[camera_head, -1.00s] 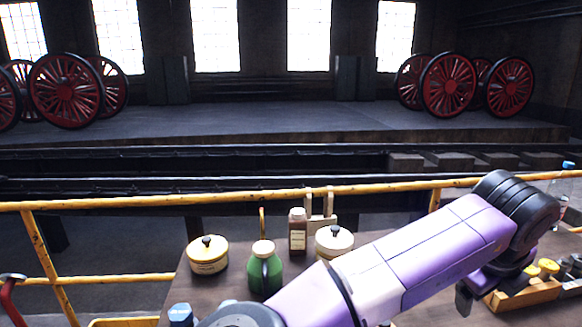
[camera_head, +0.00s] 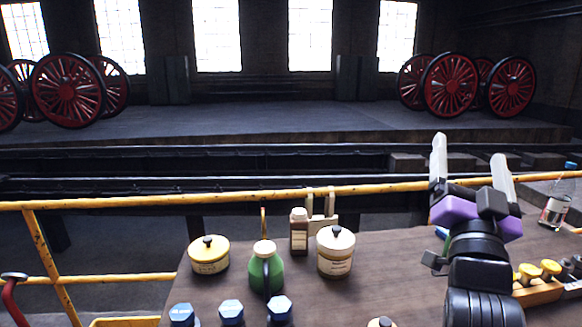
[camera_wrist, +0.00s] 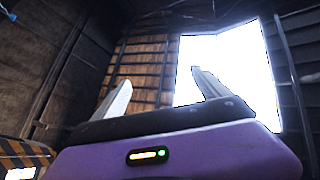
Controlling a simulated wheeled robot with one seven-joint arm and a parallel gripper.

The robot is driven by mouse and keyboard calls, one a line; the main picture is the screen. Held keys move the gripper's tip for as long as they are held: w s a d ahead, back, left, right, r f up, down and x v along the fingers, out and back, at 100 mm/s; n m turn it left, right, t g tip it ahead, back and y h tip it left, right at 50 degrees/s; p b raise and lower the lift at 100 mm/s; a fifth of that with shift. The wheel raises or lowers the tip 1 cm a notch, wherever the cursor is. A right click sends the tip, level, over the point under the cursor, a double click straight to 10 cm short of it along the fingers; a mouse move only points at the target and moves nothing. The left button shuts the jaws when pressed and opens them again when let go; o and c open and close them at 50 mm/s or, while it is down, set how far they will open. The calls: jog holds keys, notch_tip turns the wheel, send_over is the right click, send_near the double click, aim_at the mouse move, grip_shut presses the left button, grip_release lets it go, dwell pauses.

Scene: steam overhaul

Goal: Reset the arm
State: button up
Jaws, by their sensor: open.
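My gripper (camera_head: 470,165) is raised over the right part of the workbench (camera_head: 375,290) in the head view. Its two pale fingers point up and stand wide apart, with nothing between them. In the wrist view my gripper (camera_wrist: 160,90) shows the same open, empty fingers against a wall and a bright window. My arm hides part of the bench's right side.
On the bench stand two cream pots (camera_head: 209,255) (camera_head: 336,252), a green jug (camera_head: 266,270), a brown bottle (camera_head: 299,231) and several blue-topped items (camera_head: 231,311). A wooden rack (camera_head: 540,291) with yellow knobs and a jar (camera_head: 554,211) are at right. A yellow railing (camera_head: 120,203) runs behind.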

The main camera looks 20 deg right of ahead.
jog(key=s+a+f+n+t+y, duration=0.2)
jog(key=a+f+n+t+y, duration=0.1)
jog(key=a+f+n+y, duration=0.55)
jog(key=s+a+f+n+t+y, duration=0.2)
jog(key=s+a+f+n+y, duration=0.1)
jog(key=a+f+n+y, duration=0.5)
jog(key=s+a+f+m+g, duration=0.2)
jog(key=s+a+f+g, duration=0.2)
jog(key=s+f, duration=0.6)
jog(key=s+a+f+m+g, duration=0.2)
jog(key=s+a+f+g, duration=0.1)
jog(key=s+f, duration=0.7)
jog(key=s+a, duration=0.1)
jog(key=s, duration=0.2)
jog(key=shift+s+a+f+g, duration=0.2)
jog(key=shift+s+a+g, duration=0.2)
